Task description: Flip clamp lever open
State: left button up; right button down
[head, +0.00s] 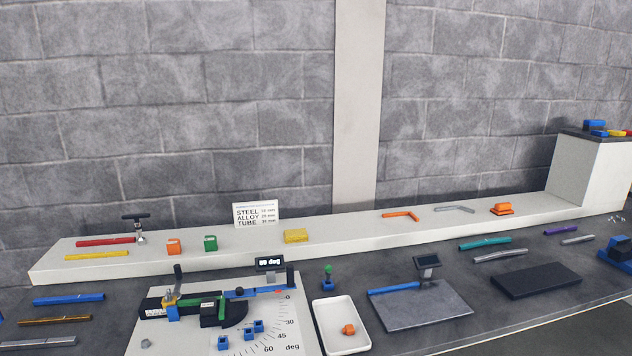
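A bending fixture with green, blue and black parts (209,309) sits on a pale board (305,335) marked with an angle scale. A dark lever (178,277) stands nearly upright at the fixture's left end, above a small brass-coloured and grey part. It looks like the clamp lever; whether the clamp is open or shut cannot be told. A small display (269,263) behind the fixture appears to read "90 deg" or similar. Neither of my grippers is in view.
A raised white shelf (350,233) runs behind, holding coloured strips, blocks and a sign (256,214). Right of the board are a white tray (341,312) with an orange piece, a grey plate (420,308) and a black pad (535,281). Loose strips (68,299) lie at left.

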aim_at(176, 267)
jog(key=i+j+u, duration=0.2)
jog(key=i+j, duration=0.2)
jog(key=j, duration=0.25)
jog(key=i+j+u, duration=0.2)
jog(key=i+j, duration=0.3)
jog(key=j, duration=0.05)
